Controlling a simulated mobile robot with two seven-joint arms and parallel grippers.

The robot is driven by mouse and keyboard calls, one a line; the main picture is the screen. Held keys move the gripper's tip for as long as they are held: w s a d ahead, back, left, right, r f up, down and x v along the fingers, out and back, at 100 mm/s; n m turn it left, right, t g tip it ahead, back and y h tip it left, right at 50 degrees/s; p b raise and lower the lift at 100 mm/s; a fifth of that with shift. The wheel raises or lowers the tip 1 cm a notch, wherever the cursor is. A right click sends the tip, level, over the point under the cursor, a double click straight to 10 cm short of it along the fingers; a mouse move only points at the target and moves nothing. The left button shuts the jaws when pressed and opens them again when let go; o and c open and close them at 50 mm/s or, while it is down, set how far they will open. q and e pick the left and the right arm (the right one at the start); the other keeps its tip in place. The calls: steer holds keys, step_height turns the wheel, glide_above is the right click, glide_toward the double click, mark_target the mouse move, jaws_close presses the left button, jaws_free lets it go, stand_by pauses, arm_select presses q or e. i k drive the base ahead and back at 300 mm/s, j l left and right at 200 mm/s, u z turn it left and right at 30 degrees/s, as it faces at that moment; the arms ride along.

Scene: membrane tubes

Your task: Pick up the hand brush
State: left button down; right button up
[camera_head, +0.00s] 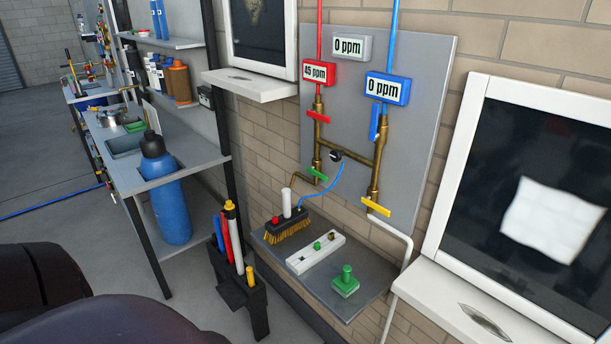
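The hand brush (288,232) has a dark block with yellowish bristles facing forward and down. It rests at the back left of a grey wall shelf (372,296). A white upright cylinder and a smaller red piece show at its top; I cannot tell whether they belong to the brush.
A white strip (316,254) with small knobs and a green stamp-like block (345,282) share the shelf. Brass pipes (378,160) with coloured valve handles rise behind it. A black holder (238,284) with coloured tubes stands left of the shelf. A blue cylinder (167,200) stands further left.

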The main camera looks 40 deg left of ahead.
mark_target(289, 220)
steer(key=u, duration=1.55)
steer(key=i+j+z, duration=0.1)
steer(key=j, duration=0.2)
steer(key=i+j+z, duration=0.1)
steer(key=i+j, duration=0.15)
steer(key=i+j+z, duration=0.1)
steer(key=j, duration=0.3)
steer(key=i+j+z, duration=0.1)
steer(key=j, duration=0.25)
steer(key=i+j+z, duration=0.1)
steer(key=j, duration=0.3)
steer(key=i, duration=0.1)
